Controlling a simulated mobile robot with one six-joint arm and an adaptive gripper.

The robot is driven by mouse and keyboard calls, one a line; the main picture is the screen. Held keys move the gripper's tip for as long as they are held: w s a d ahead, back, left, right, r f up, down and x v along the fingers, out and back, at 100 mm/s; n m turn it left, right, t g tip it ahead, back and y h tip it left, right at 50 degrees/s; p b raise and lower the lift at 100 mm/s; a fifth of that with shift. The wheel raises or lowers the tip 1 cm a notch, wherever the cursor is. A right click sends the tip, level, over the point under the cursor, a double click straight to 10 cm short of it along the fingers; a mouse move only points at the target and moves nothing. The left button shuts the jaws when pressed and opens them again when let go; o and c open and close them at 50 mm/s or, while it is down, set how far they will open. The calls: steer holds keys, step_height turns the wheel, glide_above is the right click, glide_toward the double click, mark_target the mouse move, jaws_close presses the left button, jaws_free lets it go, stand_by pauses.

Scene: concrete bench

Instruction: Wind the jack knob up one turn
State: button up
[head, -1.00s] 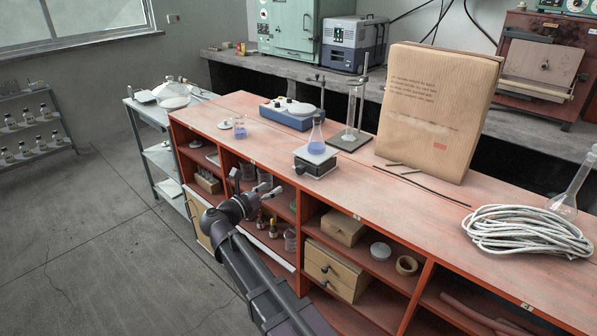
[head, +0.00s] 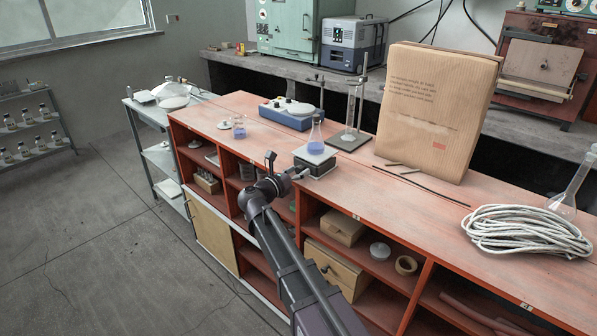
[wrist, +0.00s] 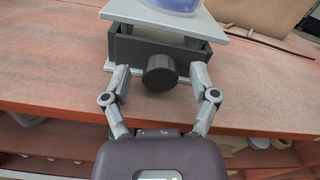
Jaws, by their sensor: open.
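The lab jack (head: 314,160) stands near the front edge of the red bench, with a flask of blue liquid (head: 315,143) on its top plate. In the wrist view the jack (wrist: 125,42) shows its dark frame, and its round black knob (wrist: 159,73) faces me. My gripper (wrist: 160,84) is open, with one finger on each side of the knob and a gap showing on both sides. In the head view my gripper (head: 284,172) is at the bench's front edge, just left of the jack; its fingertips are hard to make out there.
A stand with a tall glass cylinder (head: 350,112) is behind the jack, and a blue balance-like device (head: 290,113) stands behind it to the left. A large paper package (head: 438,110) and a rope coil (head: 527,232) are to the right. Open shelves lie below the bench edge.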

steer(key=shift+w+d, duration=0.15)
steer(key=shift+w, duration=0.1)
jaws_close()
steer(key=shift+m, duration=0.4)
steer(key=shift+m, duration=2.8)
